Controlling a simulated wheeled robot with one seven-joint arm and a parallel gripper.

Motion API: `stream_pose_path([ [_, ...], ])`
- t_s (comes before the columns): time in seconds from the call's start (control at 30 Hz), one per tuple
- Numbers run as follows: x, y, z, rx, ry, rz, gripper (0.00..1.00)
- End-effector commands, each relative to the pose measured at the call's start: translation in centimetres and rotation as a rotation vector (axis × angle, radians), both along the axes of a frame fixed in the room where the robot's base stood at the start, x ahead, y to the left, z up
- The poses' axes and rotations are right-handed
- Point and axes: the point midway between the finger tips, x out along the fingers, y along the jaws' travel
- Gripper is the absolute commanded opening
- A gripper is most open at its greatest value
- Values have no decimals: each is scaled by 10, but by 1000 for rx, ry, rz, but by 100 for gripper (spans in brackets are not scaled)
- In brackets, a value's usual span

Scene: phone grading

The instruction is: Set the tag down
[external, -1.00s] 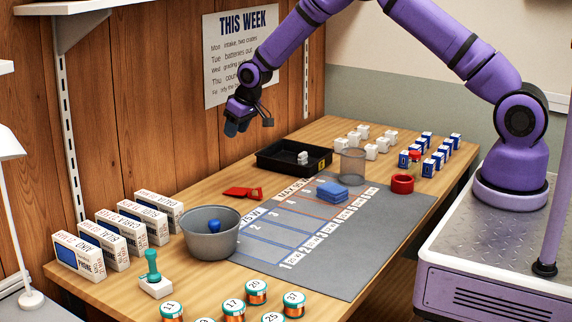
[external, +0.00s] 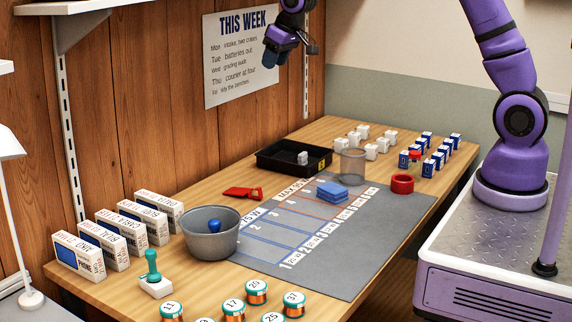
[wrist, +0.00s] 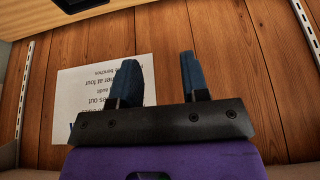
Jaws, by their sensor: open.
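My gripper (external: 281,55) is raised high in front of the wall poster, well above the table. In the wrist view its two blue fingers (wrist: 158,66) stand apart with nothing between them. A flat red piece (external: 243,193), perhaps a tag, lies on the wood left of the grey mat (external: 375,225). A small stack of blue flat pieces (external: 332,191) lies on the mat. I cannot tell for certain which piece is the tag. A black tray (external: 268,163) at the back holds a small white item (external: 302,158).
A grey bowl (external: 211,243) with a blue item, a teal-handled stamp (external: 153,274) and several boxes stand at the left. A clear cup (external: 353,165), red ring (external: 402,184) and small blocks stand at the right. The mat's front is clear.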

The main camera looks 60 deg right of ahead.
Motion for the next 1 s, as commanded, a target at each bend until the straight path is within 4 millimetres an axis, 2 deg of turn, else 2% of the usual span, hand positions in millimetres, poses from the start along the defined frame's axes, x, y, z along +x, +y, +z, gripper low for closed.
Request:
stream_pose_path([
  [0.03,-18,-2,21,1,-8,-1,42],
  [0.2,-78,-7,70,4,-15,1,42],
  [0.33,-126,-10,99,5,-20,1,42],
  [0.5,-193,-14,127,4,-28,3,42],
  [0.77,-296,-19,147,1,-39,3,42],
  [1.0,-384,-21,141,-4,-49,5,42],
])
